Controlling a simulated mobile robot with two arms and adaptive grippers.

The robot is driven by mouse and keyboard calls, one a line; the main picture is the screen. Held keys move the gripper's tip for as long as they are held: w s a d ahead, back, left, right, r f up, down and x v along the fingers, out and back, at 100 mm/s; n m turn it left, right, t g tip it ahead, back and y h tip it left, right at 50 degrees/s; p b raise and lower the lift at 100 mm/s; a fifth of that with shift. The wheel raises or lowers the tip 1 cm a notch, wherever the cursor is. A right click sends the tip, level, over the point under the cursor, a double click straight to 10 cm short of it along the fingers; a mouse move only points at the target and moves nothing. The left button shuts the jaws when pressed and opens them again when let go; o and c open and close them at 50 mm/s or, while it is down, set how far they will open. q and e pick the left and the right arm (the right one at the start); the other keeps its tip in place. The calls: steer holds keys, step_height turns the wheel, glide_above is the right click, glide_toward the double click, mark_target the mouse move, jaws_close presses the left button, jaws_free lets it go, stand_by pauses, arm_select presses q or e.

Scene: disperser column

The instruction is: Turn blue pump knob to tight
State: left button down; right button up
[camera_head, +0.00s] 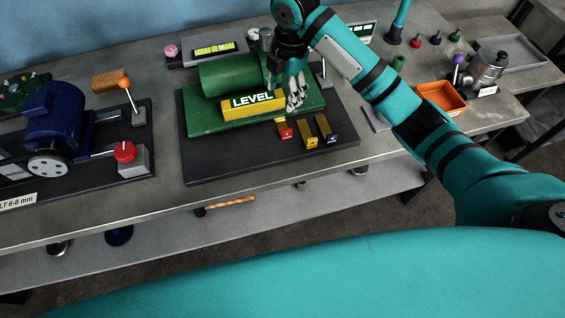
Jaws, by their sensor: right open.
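A dark blue pump (55,125) with a grey wheel at its front stands on a dark base at the left of the bench. A red knob (125,151) sits on a grey block at the front right of that base. My right gripper (285,94) is open over the green machine (232,76) in the middle, beside its yellow LEVEL block (253,105). It is well to the right of the pump and the red knob. I cannot tell whether it touches the machine. I see no tight marking at the knob. My left gripper is not in view.
A lever with an orange ball (124,83) rises behind the red knob. Small tagged blocks (307,135) lie on the black mat (225,165) before the green machine. An orange tray (440,97) and a metal pot (486,68) stand at the right.

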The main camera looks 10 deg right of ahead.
steer(key=s+a+f+m, duration=0.1)
steer(key=s+f, duration=0.1)
steer(key=s+f+m, duration=0.1)
steer(key=s+f, duration=0.1)
steer(key=s+a+f+m+y, duration=0.1)
steer(key=f, duration=0.1)
steer(key=shift+s+a+f, duration=0.15)
steer(key=shift+s+a, duration=0.2)
steer(key=shift+s, duration=0.05)
steer(key=s+f+m, duration=0.2)
steer(key=s, duration=0.1)
steer(key=s+f+m+t, duration=0.1)
steer(key=m, duration=0.1)
steer(key=shift+s+a+f+y, duration=0.2)
steer(key=shift+s+f+y, duration=0.05)
steer(key=shift+s+y, duration=0.1)
steer(key=shift+s+d+f+m, duration=0.1)
steer(key=shift+s+f+m, duration=0.3)
steer(key=shift+s+m, duration=0.3)
